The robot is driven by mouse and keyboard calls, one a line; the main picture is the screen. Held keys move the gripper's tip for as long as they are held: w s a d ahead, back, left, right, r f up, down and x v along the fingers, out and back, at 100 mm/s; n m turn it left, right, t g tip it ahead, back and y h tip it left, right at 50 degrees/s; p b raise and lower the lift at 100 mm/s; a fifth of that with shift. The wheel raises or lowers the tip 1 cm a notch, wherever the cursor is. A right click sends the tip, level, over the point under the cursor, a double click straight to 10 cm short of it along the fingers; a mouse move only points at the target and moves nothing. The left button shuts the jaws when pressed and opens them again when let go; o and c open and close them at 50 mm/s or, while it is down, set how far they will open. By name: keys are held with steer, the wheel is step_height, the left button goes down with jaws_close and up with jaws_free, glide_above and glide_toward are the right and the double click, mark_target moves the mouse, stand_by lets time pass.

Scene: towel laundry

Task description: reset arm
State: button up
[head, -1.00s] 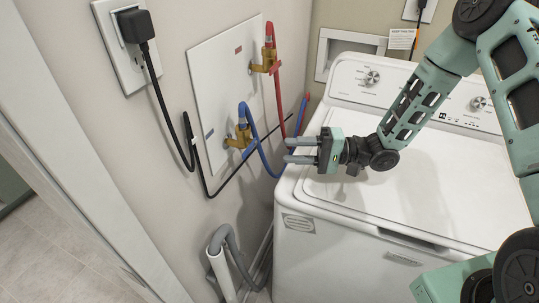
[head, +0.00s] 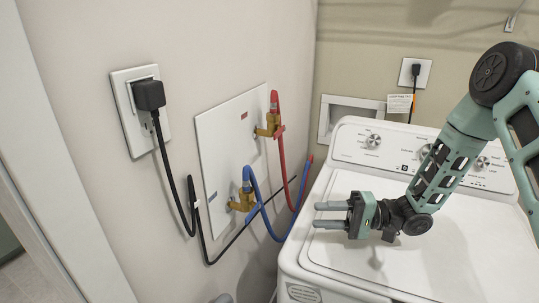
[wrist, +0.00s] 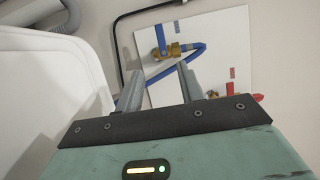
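My gripper (head: 331,215) is above the left part of the white washer's lid, with its two grey fingers pointing left towards the wall. The fingers are apart with nothing between them. In the wrist view my gripper (wrist: 160,90) also shows both fingers spread and empty, facing the wall panel. My arm comes in from the right and reaches over the washer (head: 345,262). The gripper touches neither the hoses nor the wall.
A white wall panel (head: 215,140) carries brass valves with a blue hose (head: 262,205) and a red hose (head: 283,165). A black plug (head: 149,95) sits in a wall outlet, its cord hanging down. The washer's control panel (head: 345,150) stands behind the arm.

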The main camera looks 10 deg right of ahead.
steer(key=w+a+r+n+t+h, duration=0.25)
steer(key=a+n+h, duration=0.25)
steer(key=a+h, duration=0.45)
steer(key=s+d+r+n+g+h, duration=0.1)
steer(key=s+r+n+g+h, duration=0.1)
steer(key=s, duration=1.1)
steer(key=s+d+r+n+g+h, duration=0.1)
steer(key=s+r+n+g+h, duration=0.2)
steer(key=s, duration=1.1)
steer(key=shift+r+g+h, duration=0.45)
steer(key=shift+r+h, duration=0.1)
steer(key=shift+h, duration=0.7)
